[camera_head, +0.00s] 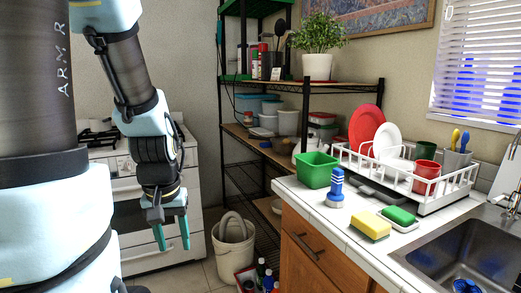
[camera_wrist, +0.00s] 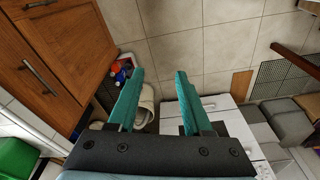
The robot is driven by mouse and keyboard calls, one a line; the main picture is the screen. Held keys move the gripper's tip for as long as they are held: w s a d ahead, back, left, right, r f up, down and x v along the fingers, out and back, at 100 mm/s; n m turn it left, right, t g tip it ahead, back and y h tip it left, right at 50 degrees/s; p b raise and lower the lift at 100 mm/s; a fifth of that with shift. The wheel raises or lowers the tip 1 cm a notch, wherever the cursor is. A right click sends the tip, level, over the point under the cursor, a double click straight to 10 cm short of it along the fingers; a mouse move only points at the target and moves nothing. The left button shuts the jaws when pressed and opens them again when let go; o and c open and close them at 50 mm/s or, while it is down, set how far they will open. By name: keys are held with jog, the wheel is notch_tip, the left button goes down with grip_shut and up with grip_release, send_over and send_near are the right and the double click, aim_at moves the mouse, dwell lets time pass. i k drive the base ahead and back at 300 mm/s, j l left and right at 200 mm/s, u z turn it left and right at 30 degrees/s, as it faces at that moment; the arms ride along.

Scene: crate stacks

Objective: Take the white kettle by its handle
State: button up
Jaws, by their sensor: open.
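My gripper (camera_head: 172,235) hangs in front of the white stove in the head view, with its teal fingers pointing down. In the wrist view my gripper (camera_wrist: 160,76) has its two fingers apart with nothing between the tips. I cannot clearly make out a white kettle in either view. No handle shows clearly. My gripper is well to the left of that shape and touches nothing.
A white stove (camera_head: 198,190) stands at left. A cream bucket (camera_head: 230,258) is on the floor beside the black shelving (camera_head: 222,130). Tiled floor (camera_wrist: 215,35) is open.

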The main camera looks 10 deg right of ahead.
aim_at(318, 147)
jog(key=i+j+u, duration=0.1)
jog(key=i+u, duration=0.15)
jog(key=i, duration=1.45)
